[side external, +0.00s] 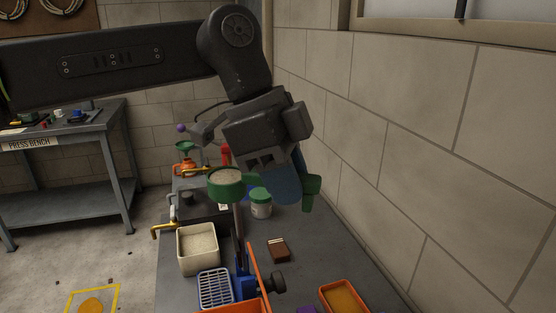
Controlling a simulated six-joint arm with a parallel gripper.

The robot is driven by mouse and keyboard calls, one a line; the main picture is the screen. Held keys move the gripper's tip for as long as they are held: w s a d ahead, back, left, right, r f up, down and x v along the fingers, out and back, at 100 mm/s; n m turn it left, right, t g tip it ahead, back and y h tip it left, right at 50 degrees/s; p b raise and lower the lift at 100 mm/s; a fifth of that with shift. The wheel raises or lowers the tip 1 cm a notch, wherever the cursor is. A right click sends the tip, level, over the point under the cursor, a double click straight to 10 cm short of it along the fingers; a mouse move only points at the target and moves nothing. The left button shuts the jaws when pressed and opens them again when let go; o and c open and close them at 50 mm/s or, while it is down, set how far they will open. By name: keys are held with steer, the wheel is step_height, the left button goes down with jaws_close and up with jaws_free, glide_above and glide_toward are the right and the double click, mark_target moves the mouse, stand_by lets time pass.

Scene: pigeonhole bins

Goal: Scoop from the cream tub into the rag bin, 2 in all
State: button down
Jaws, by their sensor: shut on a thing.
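My gripper (279,179) is above the bench, partly hidden by its own body. It is shut on a green scoop (226,188), whose round bowl is held out to the left. The bowl looks level and holds pale grains. The cream tub (183,257) is square and stands below and left of the scoop, with pale grains inside. The scoop is clear of the tub. I cannot tell which container is the rag bin.
A white jar with a green lid (261,209) stands under my gripper. A blue slatted tray (215,290) and a blue clamp (246,285) are near the front. A brown block (278,251) and an orange tray (325,293) lie right. A block wall bounds the right.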

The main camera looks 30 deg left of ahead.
steer(key=s+r+m+h, duration=0.1)
steer(key=s+r+h, duration=0.3)
steer(key=r+h, duration=0.25)
steer(key=a+h, duration=1.2)
steer(key=h, duration=0.4)
steer(key=shift+s+a+m+t, duration=0.2)
steer(key=shift+a+m+t, duration=0.1)
steer(key=shift+a+t, duration=0.1)
stand_by(1.7)
